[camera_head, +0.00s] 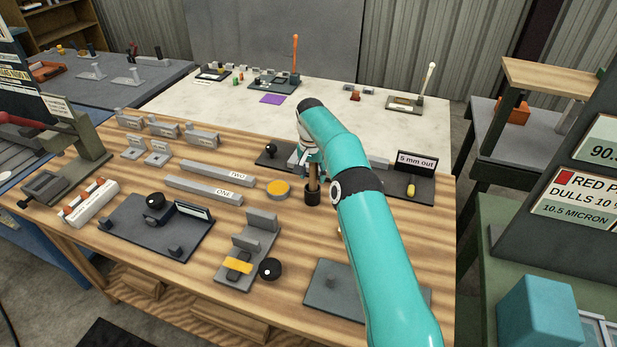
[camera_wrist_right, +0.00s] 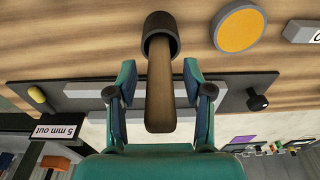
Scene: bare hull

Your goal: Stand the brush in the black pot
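The black pot (camera_head: 312,198) stands on the wooden bench near its middle. The brush (camera_head: 313,177) stands in it with its wooden handle rising from the mouth. In the right wrist view the handle (camera_wrist_right: 160,95) runs out of the dark pot (camera_wrist_right: 161,22), and its bristles are not visible. My right gripper (camera_head: 309,157) is over the pot. In the right wrist view its fingers (camera_wrist_right: 160,72) are spread on both sides of the handle, with a gap on each side. My left gripper is not in view.
A yellow disc (camera_head: 278,188) lies just left of the pot. Grey bars marked ONE (camera_head: 212,190) and TWO (camera_head: 215,172) lie further left. A dark plate with a "5 mm out" sign (camera_head: 416,162) is behind and right. A grey stepped fixture (camera_head: 252,240) stands in front.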

